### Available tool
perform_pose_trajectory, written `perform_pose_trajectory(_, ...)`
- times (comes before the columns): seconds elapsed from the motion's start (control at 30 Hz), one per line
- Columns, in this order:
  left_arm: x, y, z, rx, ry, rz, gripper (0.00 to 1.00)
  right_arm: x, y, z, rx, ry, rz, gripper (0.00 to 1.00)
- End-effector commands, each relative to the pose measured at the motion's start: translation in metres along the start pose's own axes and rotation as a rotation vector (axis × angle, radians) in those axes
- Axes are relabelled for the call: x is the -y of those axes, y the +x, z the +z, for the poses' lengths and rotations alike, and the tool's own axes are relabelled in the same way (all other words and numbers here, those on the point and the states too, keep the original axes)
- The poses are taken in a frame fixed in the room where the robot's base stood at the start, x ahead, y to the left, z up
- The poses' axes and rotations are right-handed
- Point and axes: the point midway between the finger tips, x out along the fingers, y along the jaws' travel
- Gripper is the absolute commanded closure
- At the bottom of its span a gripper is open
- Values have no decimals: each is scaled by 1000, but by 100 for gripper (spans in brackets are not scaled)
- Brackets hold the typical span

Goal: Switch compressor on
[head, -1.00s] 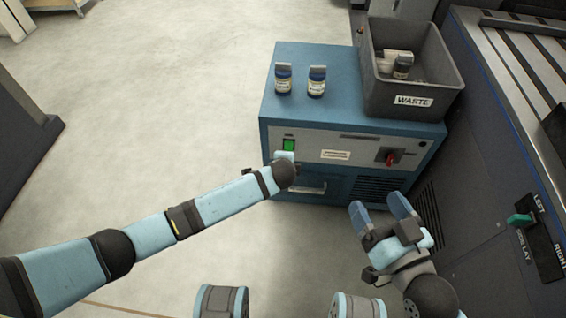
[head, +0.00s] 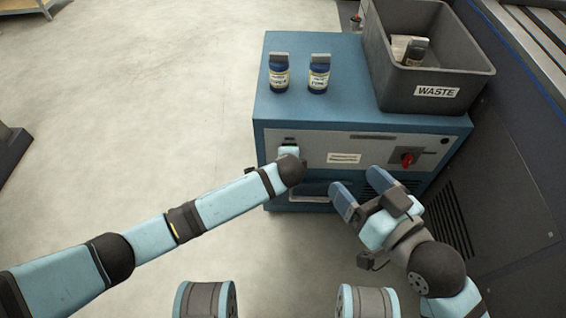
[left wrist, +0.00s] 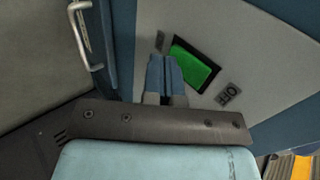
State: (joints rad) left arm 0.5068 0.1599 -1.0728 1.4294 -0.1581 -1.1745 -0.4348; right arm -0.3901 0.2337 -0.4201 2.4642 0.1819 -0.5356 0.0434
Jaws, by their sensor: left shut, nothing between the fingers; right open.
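The compressor is a blue cabinet (head: 350,112) with a pale front panel (head: 375,147). A green rocker switch (left wrist: 194,66) in a black frame shows in the left wrist view, with an OFF label (left wrist: 229,95) on one side and a small unreadable label on the other. My left gripper (left wrist: 165,65) is shut and empty, its fingertips at the switch's left edge; I cannot tell whether they touch it. In the head view my left gripper (head: 288,154) hides most of the switch. My right gripper (head: 357,182) is open and empty before the cabinet's lower front.
A red rotary switch (head: 407,159) sits at the panel's right. Two labelled jars (head: 279,74) (head: 319,75) and a grey WASTE bin (head: 428,73) with items inside stand on the cabinet top. A dark machine (head: 520,150) stands close on the right.

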Motion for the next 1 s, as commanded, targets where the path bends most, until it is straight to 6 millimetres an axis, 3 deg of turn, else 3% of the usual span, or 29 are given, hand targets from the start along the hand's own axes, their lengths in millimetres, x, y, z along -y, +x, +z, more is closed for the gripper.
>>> perform_pose_trajectory(0.53,-2,-1,-6,-1,1,1,100,-3,2,-1,-13,-33,-1,23)
perform_pose_trajectory(0.7,4,-1,-6,0,-1,3,100,0,0,-19,-24,-19,-3,23)
perform_pose_trajectory(0.83,0,3,-6,-1,0,1,100,2,-2,-5,-17,7,3,23)
perform_pose_trajectory(1.0,1,2,-6,-1,0,0,100,1,0,-5,-11,7,3,23)
